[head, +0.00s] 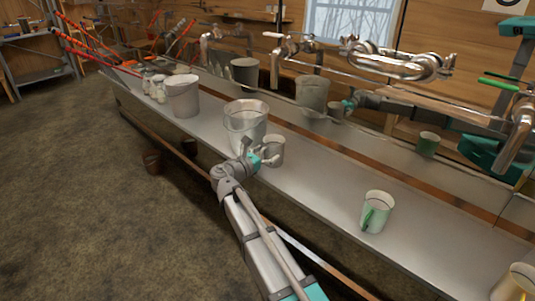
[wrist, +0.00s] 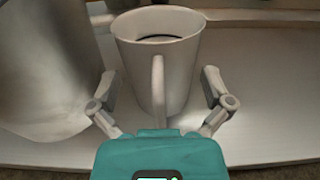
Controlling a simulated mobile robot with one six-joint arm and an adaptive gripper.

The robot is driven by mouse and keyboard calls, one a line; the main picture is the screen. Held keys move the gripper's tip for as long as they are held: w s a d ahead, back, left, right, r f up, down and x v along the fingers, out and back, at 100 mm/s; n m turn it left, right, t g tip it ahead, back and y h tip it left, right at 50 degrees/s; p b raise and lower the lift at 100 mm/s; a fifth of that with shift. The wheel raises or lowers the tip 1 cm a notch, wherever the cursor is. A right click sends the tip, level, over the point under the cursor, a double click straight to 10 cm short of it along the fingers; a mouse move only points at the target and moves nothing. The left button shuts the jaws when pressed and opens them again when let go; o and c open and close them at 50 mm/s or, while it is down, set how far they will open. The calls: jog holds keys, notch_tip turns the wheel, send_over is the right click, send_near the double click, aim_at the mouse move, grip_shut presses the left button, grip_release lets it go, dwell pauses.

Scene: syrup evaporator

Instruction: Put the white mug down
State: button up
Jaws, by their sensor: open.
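The white mug (head: 275,151) stands upright on the long metal counter (head: 310,182), just right of a metal bucket. In the wrist view the mug (wrist: 180,62) fills the middle, with its handle towards me and something dark inside. My gripper (head: 262,157) is at the mug. Its two fingers are spread on either side of the mug in the wrist view (wrist: 160,100), with gaps between fingers and wall. The mug's base appears to rest on the counter.
Metal buckets (head: 236,127) and (head: 183,100) stand left of the mug; the nearer bucket (wrist: 45,75) is close to my left finger. A green-and-white mug (head: 376,212) stands to the right, with bare counter between. Pipes and valves (head: 395,62) run behind.

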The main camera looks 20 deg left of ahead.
jog(key=shift+r, duration=0.15)
jog(key=v, duration=1.2)
dwell(1.4)
